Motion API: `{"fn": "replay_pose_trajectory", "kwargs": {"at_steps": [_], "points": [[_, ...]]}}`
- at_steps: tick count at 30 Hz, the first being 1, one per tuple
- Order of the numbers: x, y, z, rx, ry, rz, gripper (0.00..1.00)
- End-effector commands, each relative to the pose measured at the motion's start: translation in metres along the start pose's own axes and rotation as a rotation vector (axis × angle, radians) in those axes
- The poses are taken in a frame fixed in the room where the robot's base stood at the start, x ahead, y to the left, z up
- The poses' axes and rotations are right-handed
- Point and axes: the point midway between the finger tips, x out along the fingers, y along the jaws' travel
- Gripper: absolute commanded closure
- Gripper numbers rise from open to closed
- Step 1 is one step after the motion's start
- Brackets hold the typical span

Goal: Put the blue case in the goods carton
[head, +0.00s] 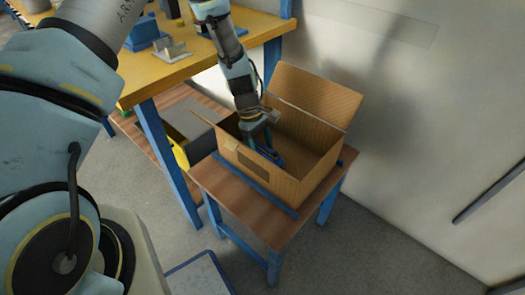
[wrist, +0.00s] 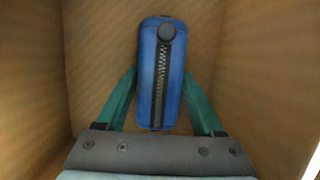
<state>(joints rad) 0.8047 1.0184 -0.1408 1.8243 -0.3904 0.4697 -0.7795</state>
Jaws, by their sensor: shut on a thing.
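The goods carton (head: 275,178) is an open brown cardboard box with its flaps up, standing on a small wooden table. The blue case (head: 272,155) is inside the carton's walls, partly hidden by my gripper in the head view. In the wrist view the blue case (wrist: 162,75) is a rounded block with a dark zip and a round black pull, with carton walls around it. My gripper (wrist: 160,100) has its green fingers on both sides of the case, shut on it. In the head view my gripper (head: 262,140) reaches down into the carton. I cannot tell whether the case touches the carton floor.
The small table (head: 215,180) has blue legs and blue edge strips beside the carton. A larger yellow-topped bench (head: 185,65) with blue and grey parts stands behind left. A pale wall (head: 420,110) is close on the right. The carton's raised flap (head: 315,92) stands near my arm.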

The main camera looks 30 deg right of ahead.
Motion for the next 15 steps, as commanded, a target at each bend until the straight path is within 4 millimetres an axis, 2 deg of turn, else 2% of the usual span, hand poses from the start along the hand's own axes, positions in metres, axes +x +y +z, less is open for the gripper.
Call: {"fn": "replay_pose_trajectory", "kwargs": {"at_steps": [6,7,15], "points": [[0.0030,-0.0004,-0.0008,0.000,0.000,-0.001,0.99],[0.0031,-0.0004,-0.0008,0.000,0.000,-0.001,0.30],[0.0024,-0.0004,-0.0006,0.000,0.000,-0.001,0.01]]}}
